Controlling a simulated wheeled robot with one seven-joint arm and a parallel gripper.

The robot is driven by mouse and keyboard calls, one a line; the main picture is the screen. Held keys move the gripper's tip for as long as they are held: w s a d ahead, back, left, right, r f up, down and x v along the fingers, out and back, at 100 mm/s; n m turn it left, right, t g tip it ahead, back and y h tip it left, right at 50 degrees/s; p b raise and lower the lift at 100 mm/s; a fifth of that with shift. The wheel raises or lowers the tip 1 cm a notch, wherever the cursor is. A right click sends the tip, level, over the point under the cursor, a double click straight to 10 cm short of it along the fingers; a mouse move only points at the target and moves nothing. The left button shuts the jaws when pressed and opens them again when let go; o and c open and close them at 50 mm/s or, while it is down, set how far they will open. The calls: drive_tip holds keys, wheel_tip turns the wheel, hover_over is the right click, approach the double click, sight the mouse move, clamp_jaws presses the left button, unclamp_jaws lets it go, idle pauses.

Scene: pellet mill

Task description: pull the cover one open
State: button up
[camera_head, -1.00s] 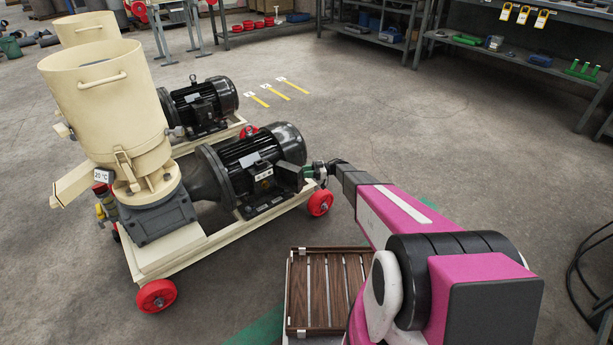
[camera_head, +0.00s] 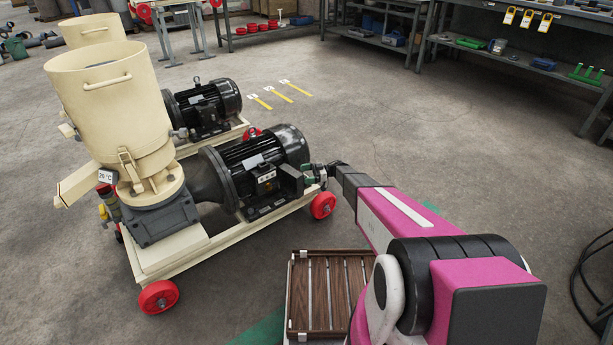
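The near pellet mill's black motor (camera_head: 256,152) carries a small box with a dark face and light markings (camera_head: 265,179) on its side. A flat dark grey-green plate (camera_head: 291,181) stands out at the right of this box, like a swung cover; I cannot tell for certain that it is cover one. My gripper (camera_head: 314,173) is at the right end of this plate, very close to it or touching it. The fingers are small and partly hidden by the wrist, so their opening and any hold on the plate cannot be made out.
A wooden slatted tray (camera_head: 318,293) lies at the bottom centre, beside my arm. The mill's cream frame (camera_head: 185,255) has red wheels (camera_head: 322,205). A second mill motor (camera_head: 205,108) stands behind.

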drive_tip(key=shift+w+d, duration=0.3)
drive_tip(key=shift+d, duration=0.2)
drive_tip(key=shift+w+d, duration=0.25)
drive_tip(key=shift+d, duration=0.2)
drive_tip(key=c, duration=0.6)
drive_tip(key=s+v, duration=0.1)
drive_tip(key=v, duration=0.7)
drive_tip(key=shift+d, duration=0.3)
